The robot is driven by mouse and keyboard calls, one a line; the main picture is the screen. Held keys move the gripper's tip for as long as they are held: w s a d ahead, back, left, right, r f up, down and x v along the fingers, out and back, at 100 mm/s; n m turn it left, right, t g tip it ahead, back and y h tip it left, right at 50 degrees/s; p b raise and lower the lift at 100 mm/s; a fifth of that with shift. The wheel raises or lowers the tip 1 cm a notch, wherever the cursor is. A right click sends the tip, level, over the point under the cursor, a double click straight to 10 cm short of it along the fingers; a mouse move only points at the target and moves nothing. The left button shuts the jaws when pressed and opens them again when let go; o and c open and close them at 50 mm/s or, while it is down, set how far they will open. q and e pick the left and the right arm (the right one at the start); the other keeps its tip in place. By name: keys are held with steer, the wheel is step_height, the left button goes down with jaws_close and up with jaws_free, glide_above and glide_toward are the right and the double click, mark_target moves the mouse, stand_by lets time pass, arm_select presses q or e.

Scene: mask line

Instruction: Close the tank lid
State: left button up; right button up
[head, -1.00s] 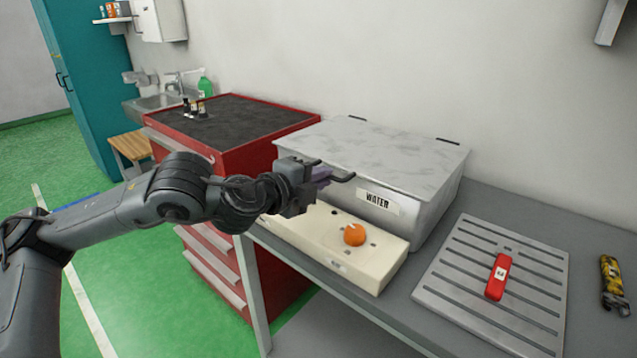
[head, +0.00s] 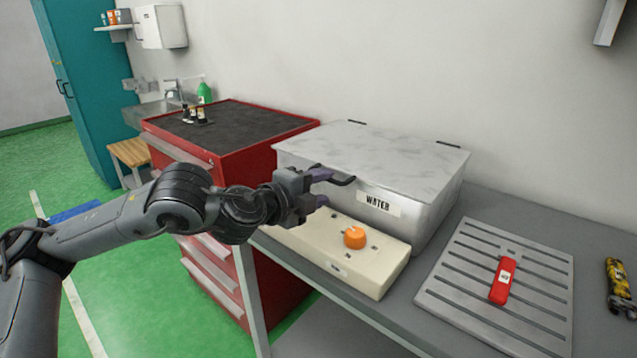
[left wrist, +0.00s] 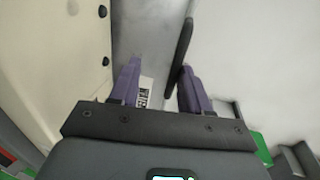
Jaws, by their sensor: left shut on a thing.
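The tank (head: 432,222) is a grey metal box on the bench with a WATER label (head: 378,203) on its front. Its pale mottled lid (head: 370,155) lies down over the top, hinged along the wall side; I cannot tell whether a small gap remains under its front edge. A black handle (head: 343,181) sticks out from the lid's front edge. My left gripper (head: 321,187), with purple fingers, is at this handle and shut on it. In the left wrist view the handle (left wrist: 181,55) shows beside the right finger of the gripper (left wrist: 157,85). My right gripper is out of view.
A cream block with an orange knob (head: 354,237) stands directly before the tank, below my gripper. A slotted metal plate (head: 455,290) with a red item (head: 502,281) lies to the right. A red tool cabinet (head: 225,160) stands left of the tank.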

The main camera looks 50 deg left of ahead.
arm_select(q)
steer(key=shift+f, duration=0.2)
steer(key=shift+s+d+r+b, duration=0.1)
steer(key=shift+s+d+b, duration=0.1)
steer(key=shift+s+b, duration=0.45)
steer(key=b+v, duration=0.3)
steer(key=v, duration=0.1)
steer(key=shift+s+r, duration=0.2)
steer(key=shift+s, duration=0.1)
steer(key=b+v, duration=0.1)
steer(key=v, duration=0.4)
steer(key=shift+a+r, duration=0.1)
steer(key=shift+r, duration=0.05)
steer(key=shift+w, duration=0.15)
